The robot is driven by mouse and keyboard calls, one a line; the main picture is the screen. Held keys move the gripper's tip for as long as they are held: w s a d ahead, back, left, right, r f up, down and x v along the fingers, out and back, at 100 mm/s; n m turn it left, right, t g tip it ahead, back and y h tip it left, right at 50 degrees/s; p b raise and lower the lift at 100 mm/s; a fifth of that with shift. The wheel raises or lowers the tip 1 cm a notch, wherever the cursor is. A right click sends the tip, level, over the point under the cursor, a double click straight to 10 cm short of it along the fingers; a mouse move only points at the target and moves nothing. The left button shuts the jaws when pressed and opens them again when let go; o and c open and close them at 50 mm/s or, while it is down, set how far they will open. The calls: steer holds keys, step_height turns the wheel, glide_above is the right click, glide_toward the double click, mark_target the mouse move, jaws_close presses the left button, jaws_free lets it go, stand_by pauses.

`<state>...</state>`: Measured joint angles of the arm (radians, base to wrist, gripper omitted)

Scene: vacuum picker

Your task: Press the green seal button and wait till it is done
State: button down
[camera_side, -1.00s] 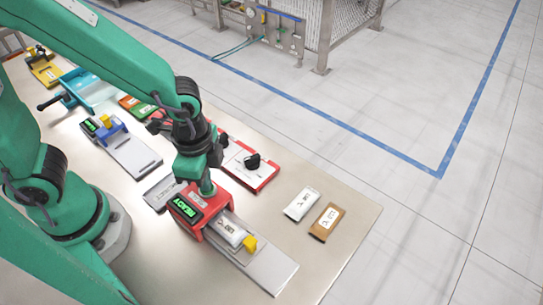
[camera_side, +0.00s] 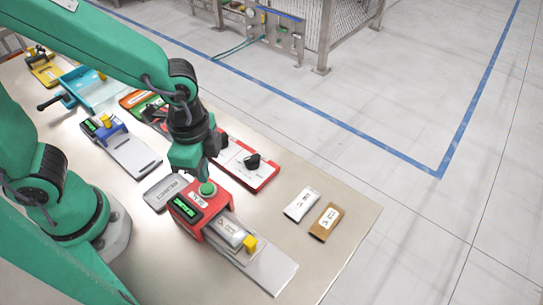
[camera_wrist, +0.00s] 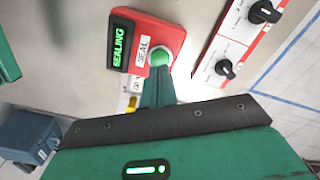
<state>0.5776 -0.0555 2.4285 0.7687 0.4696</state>
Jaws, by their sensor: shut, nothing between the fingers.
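The red sealer (camera_side: 222,204) stands near the front of the table, with a round green button (camera_side: 207,188) on top. In the wrist view the button (camera_wrist: 160,57) sits beside a "SEAL" label (camera_wrist: 143,51). The sealer's display (camera_wrist: 122,43) reads "SEALING" in green. A pale pouch (camera_side: 229,231) lies in the sealer's metal bed, by a yellow block (camera_side: 249,243). My gripper (camera_side: 205,177) is shut and empty, its tips just above the button. In the wrist view the closed fingers (camera_wrist: 159,70) point at the button; I cannot tell if they touch it.
A red-edged panel with black knobs (camera_side: 250,162) stands behind the sealer. A white pouch (camera_side: 301,203) and a brown pouch (camera_side: 326,222) lie to its right. A grey plate (camera_side: 165,192) is close on its left. The table's right front is clear.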

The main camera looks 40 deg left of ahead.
mark_target(206, 185)
steer(key=shift+r, duration=1.4)
steer(key=shift+a+r, duration=0.1)
steer(key=shift+w+a+r, duration=0.15)
steer(key=shift+a+r, duration=0.05)
steer(key=a+r+n+t, duration=0.5)
steer(key=a+r+n, duration=0.6)
steer(key=a, duration=0.3)
steer(key=shift+n+t, duration=0.3)
steer(key=shift+n, duration=0.2)
